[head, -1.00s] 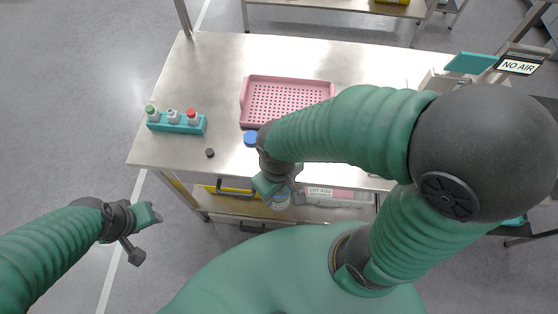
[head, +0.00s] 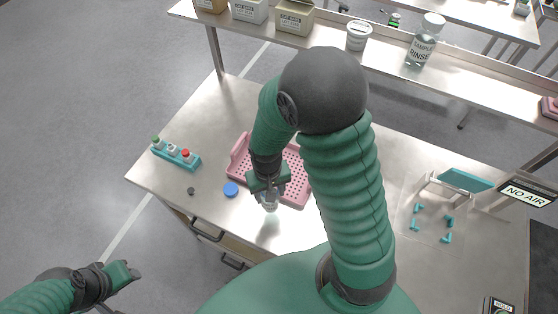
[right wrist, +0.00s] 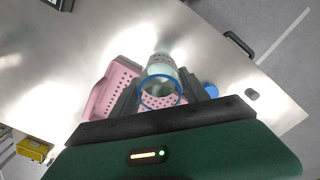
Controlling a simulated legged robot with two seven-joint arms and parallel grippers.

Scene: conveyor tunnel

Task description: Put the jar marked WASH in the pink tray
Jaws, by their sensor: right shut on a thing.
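My right gripper (head: 268,184) is shut on a clear glass jar (head: 270,203) with a pale label whose writing I cannot read. In the right wrist view the jar (right wrist: 161,66) sits between the fingers, its round blue-edged end towards the camera. The pink tray (head: 297,191), with a perforated floor, lies on the steel table, partly hidden behind my right arm. The jar is at the tray's near edge; I cannot tell its height above the table. The tray also shows in the right wrist view (right wrist: 107,91). My left gripper (head: 130,272) is empty, away from the table at lower left.
A blue lid (head: 231,189) and a small black cap (head: 191,191) lie left of the tray. A teal rack (head: 177,158) of small bottles stands at the table's left. Teal pieces (head: 447,221) lie at right near the NO AIR sign (head: 527,193). A raised shelf (head: 390,66) runs behind.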

